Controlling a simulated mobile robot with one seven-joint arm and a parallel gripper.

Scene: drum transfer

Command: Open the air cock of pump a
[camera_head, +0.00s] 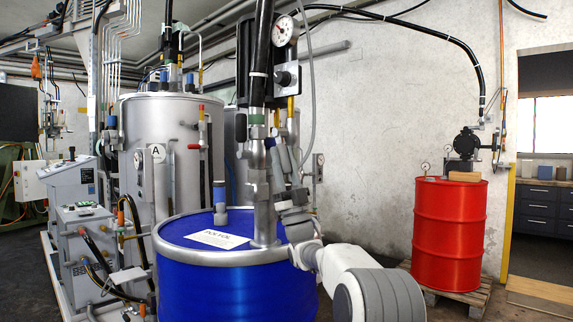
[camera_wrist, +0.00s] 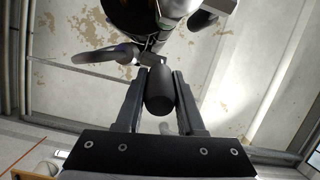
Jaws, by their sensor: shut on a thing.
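The pump on the blue drum (camera_head: 262,205) is a tall metal and black column with a round gauge (camera_head: 283,30) near its top. My gripper (camera_head: 283,150) is raised close against this column in the head view. In the wrist view my gripper (camera_wrist: 159,80) has its two dark fingers on either side of a rounded black handle (camera_wrist: 160,95), shut on it. The handle joins a metal fitting above it, and I take it as the air cock. The cock itself is hidden behind my gripper and the column in the head view.
A steel tank (camera_head: 172,150) marked A stands behind the blue drum (camera_head: 215,285). A red drum (camera_head: 450,230) with a dark pump (camera_head: 466,145) stands on a pallet at the right. A grey hose (camera_head: 310,90) hangs beside the column. Floor between the drums looks clear.

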